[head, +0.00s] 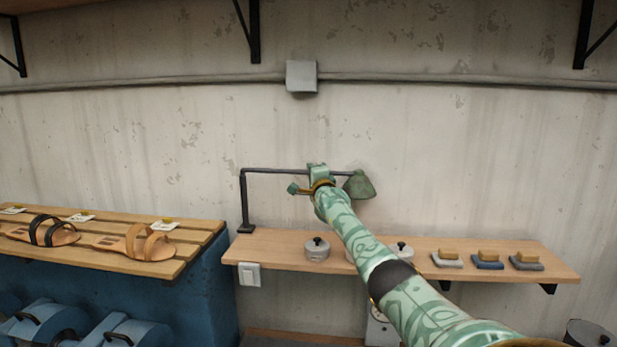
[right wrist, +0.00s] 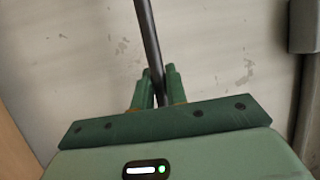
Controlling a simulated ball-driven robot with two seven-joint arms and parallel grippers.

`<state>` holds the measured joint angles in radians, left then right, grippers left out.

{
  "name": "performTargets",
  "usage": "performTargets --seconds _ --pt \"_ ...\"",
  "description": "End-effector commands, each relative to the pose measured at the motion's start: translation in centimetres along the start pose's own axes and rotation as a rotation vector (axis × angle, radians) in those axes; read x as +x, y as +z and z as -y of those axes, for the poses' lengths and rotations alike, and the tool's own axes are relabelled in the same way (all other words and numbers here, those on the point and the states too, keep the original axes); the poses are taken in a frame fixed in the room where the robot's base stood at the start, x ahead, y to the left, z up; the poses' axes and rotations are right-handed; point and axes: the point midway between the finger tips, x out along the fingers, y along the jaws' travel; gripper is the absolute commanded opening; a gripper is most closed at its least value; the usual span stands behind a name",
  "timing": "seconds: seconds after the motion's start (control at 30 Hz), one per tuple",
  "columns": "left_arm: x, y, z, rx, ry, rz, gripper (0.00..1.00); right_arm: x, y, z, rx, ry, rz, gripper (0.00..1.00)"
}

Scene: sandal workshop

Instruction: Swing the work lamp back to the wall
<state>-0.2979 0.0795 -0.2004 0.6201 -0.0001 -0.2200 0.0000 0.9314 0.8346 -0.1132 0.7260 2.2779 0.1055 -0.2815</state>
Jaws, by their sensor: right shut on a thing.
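The work lamp has a dark post and horizontal arm (head: 275,170) rising from the left end of a wooden wall shelf, with a green shade (head: 359,185) at the arm's right end. The lamp arm runs roughly along the concrete wall in the head view. My right gripper (head: 318,171) is at the lamp arm, just left of the shade. In the right wrist view the dark lamp arm (right wrist: 148,40) passes down between the two green fingers (right wrist: 159,88), which are shut on it. My left gripper is not in view.
A slatted bench with sandals (head: 135,243) stands at the left over blue machines (head: 45,320). A grey pipe with a junction box (head: 301,76) crosses the wall above.

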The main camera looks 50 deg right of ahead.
Motion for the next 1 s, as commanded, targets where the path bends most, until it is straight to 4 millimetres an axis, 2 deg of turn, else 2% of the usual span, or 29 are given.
performTargets --seconds 0.57,0.6,0.63,0.67,1.0 --pt "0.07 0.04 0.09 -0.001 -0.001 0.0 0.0 0.47 -0.49 0.15 0.004 -0.004 0.012 0.0" --pt "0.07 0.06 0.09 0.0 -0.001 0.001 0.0 0.47 -0.5 0.17 0.005 -0.005 0.011 0.25" --pt "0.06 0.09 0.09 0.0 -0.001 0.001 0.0 0.47 -0.49 0.17 0.004 -0.005 0.011 0.34" --pt "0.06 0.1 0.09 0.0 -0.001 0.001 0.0 0.47 -0.48 0.14 0.004 -0.004 0.012 0.36" --pt "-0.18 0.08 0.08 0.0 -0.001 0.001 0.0 0.28 -0.45 -0.01 0.001 -0.001 0.012 0.36"
